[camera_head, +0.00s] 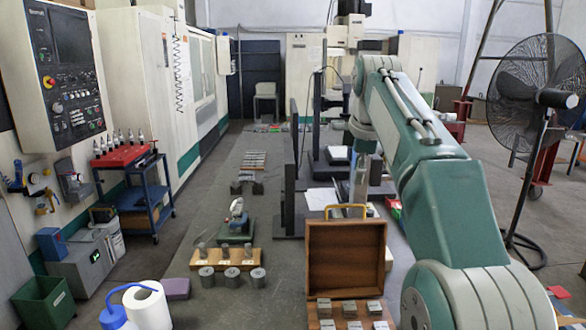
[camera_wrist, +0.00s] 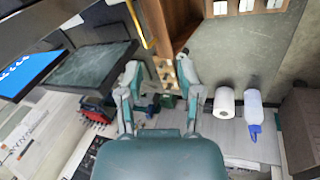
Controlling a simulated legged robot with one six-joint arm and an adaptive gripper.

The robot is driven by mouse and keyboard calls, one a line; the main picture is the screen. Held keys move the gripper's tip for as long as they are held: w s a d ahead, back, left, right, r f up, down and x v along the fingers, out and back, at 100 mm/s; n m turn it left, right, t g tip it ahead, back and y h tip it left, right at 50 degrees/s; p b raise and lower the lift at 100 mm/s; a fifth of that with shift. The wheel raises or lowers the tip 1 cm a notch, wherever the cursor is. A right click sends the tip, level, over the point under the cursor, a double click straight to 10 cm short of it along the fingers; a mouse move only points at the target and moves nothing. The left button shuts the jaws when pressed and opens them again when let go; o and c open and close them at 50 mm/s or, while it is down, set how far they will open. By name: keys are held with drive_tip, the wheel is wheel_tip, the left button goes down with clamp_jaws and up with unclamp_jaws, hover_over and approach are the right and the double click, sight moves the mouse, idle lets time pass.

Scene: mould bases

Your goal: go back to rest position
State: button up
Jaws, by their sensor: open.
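My gripper (camera_wrist: 160,68) shows in the wrist view with its two fingers spread apart and nothing between them. Beyond the fingers, a wooden block and small green parts show, partly hidden. In the head view my green and white arm reaches up and forward over the right side of the workbench (camera_head: 285,258); I cannot make out the gripper there. An open wooden box (camera_head: 346,256) stands on the bench, with several grey metal blocks (camera_head: 348,309) in its near part. The box also shows at the top of the wrist view (camera_wrist: 178,22).
Several metal cylinders (camera_head: 232,277) stand before a wooden block with pins (camera_head: 222,259). A green clamp device (camera_head: 237,228) is behind them. A paper roll (camera_head: 148,306) and a blue-capped bottle (camera_head: 114,319) stand front left. A black fan (camera_head: 535,85) stands at right.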

drive_tip(key=s+f+m+t, duration=0.1)
drive_tip(key=s+f+m, duration=0.6)
drive_tip(key=s, duration=0.9)
drive_tip(key=s+f+m, duration=0.8)
drive_tip(key=s+f, duration=0.6)
drive_tip(key=s, duration=0.2)
drive_tip(key=shift+f+m+t, duration=0.2)
drive_tip(key=shift+m+t, duration=0.1)
drive_tip(key=shift+t, duration=0.1)
